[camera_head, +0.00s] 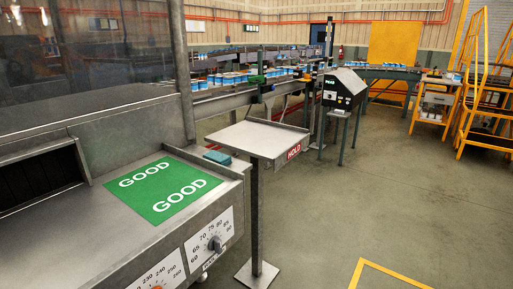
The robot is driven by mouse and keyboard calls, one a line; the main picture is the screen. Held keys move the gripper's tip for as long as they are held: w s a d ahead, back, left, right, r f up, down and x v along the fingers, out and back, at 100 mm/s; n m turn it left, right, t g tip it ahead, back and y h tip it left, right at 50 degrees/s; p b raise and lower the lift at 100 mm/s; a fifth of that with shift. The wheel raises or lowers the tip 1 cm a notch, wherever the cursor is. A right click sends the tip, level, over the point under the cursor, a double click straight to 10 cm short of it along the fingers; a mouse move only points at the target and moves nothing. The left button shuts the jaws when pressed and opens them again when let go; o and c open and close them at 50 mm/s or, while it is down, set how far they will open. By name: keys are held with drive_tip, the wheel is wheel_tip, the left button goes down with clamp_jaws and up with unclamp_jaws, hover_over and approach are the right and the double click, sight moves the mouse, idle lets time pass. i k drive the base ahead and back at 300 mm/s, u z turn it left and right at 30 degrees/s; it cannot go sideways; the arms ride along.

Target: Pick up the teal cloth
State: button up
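The teal cloth (217,157) is a small folded piece. It lies at the back right of the metal machine top, behind the green mat marked GOOD (164,188), and close to the left edge of the HOLD stand. Part of it seems hidden by the machine's raised rim. My gripper does not show in this view.
A metal stand with a flat tray (258,136) and a red HOLD label stands right of the machine (60,228). Behind are a roller conveyor with blue-and-white tubs and a black labelled box machine (344,88). Yellow steps (480,85) stand at the right. The floor (400,215) is clear.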

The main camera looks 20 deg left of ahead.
sight(220, 158)
drive_tip(key=u, duration=0.05)
drive_tip(key=i, duration=0.9)
drive_tip(key=u, duration=1.05)
drive_tip(key=i, duration=0.9)
drive_tip(key=u, duration=0.75)
